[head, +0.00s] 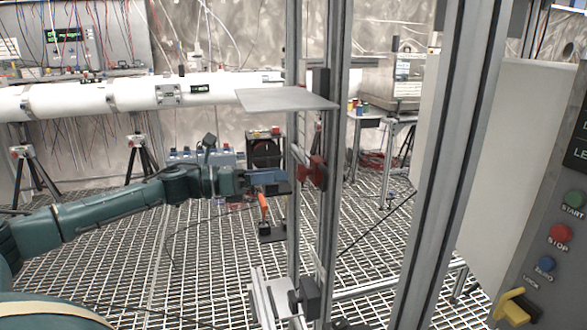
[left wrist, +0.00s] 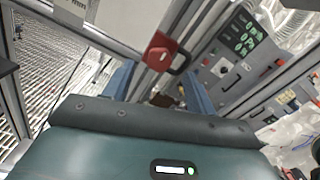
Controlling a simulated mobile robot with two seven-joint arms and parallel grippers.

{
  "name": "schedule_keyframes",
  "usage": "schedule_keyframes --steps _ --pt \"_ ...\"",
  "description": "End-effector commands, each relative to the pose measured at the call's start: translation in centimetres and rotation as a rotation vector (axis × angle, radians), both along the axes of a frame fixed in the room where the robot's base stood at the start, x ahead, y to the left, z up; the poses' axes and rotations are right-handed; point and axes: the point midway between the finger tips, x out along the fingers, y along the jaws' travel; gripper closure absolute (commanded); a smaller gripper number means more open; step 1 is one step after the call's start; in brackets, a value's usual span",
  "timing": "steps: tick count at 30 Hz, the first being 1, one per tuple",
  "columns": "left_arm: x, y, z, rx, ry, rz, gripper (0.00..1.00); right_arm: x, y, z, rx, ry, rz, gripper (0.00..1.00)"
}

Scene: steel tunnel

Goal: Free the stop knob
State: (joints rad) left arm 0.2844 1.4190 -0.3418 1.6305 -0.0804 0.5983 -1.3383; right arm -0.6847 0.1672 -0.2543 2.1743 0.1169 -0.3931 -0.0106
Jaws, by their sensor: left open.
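A red padlock-like piece (left wrist: 160,52) with a dark loop is just ahead of my left gripper in the left wrist view. In the head view a red piece (head: 313,171) sits at the metal upright, just right of the fingers. My left gripper (head: 282,176) has blue fingers, is open and points right at the upright; it also shows in the left wrist view (left wrist: 160,84). I cannot tell whether it touches the red piece. A red knob labelled STOP (head: 560,236) is on the grey panel at the right edge. My right gripper is not in view.
Metal uprights (head: 455,150) stand between my left arm and the STOP panel. A flat grey plate (head: 287,99) juts out above the gripper. A yellow switch (head: 513,308) is low on the panel. An orange-handled item (head: 263,207) hangs below the gripper. Open grating floor lies at left.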

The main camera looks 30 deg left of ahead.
Motion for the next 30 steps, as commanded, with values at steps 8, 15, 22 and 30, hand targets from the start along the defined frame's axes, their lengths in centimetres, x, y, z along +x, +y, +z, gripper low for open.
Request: schedule_keyframes --steps 8,15,22,30 --pt "2.5 -2.1 0.4 -0.004 -0.001 0.0 0.44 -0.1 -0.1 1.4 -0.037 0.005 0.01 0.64" --pt "3.8 -3.2 0.1 -0.001 -0.001 0.0 0.44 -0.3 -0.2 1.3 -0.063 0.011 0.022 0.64" --pt "3.9 -3.3 -0.1 0.001 0.002 0.0 0.44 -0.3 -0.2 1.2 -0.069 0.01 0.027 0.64" --pt "3.9 -3.3 -0.1 0.001 0.001 0.001 0.58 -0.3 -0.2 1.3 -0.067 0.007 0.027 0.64"
